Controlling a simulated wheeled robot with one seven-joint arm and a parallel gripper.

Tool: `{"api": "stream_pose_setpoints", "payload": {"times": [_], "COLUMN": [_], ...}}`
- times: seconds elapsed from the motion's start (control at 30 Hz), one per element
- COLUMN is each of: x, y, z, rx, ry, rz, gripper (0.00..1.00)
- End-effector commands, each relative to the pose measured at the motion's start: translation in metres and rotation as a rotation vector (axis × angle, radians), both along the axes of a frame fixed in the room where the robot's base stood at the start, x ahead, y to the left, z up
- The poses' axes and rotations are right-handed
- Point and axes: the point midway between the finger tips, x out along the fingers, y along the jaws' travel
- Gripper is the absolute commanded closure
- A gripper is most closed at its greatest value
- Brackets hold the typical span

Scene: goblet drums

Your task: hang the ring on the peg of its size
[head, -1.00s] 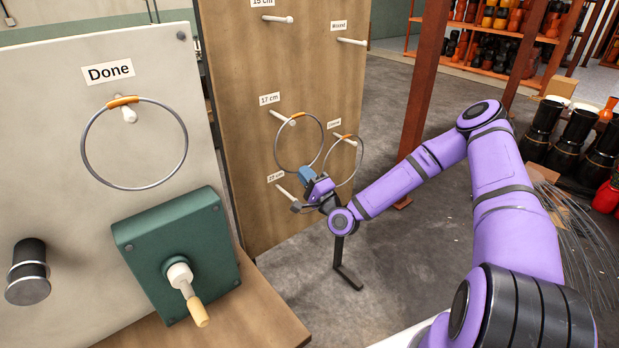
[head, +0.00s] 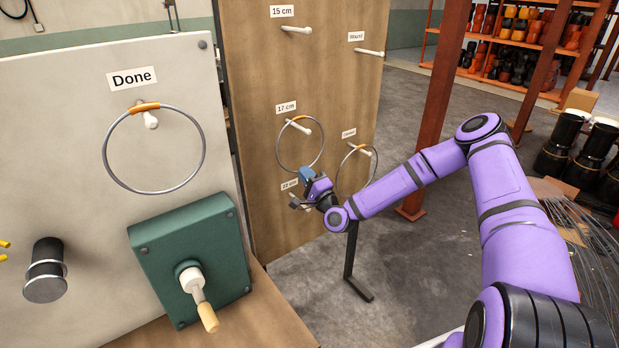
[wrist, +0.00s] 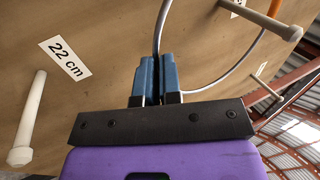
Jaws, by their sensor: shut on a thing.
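A thin metal ring (head: 279,158) with an orange band on its top is at the 17 cm peg (head: 306,130) on the wooden board. The peg's tip shows inside the ring, just under the band. My gripper (head: 304,176) is shut on the ring's lower part. In the wrist view the blue fingers (wrist: 155,80) are closed together, and ring wire (wrist: 228,70) runs out from them towards a white peg (wrist: 274,22) at upper right. Whether the band touches the peg is unclear. The 22 cm peg (wrist: 30,120) stands bare at the left.
Another banded ring (head: 338,170) hangs on a peg at right, close to my gripper. The 15 cm peg (head: 297,30) and the upper right peg (head: 369,52) are bare. A larger ring (head: 204,150) hangs under "Done", above a green box (head: 160,250) with a handle.

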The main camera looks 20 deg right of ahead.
Motion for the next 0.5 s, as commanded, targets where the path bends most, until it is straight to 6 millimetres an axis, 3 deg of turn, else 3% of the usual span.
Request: {"api": "stream_pose_setpoints", "payload": {"times": [0.3, 0.5], "x": [0.02, 0.019], "y": [0.007, 0.006], "z": [0.0, -0.01], "rx": [0.0, 0.0], "ry": [-0.001, 0.0], "rz": [0.0, 0.0], "gripper": [1.0, 1.0]}}
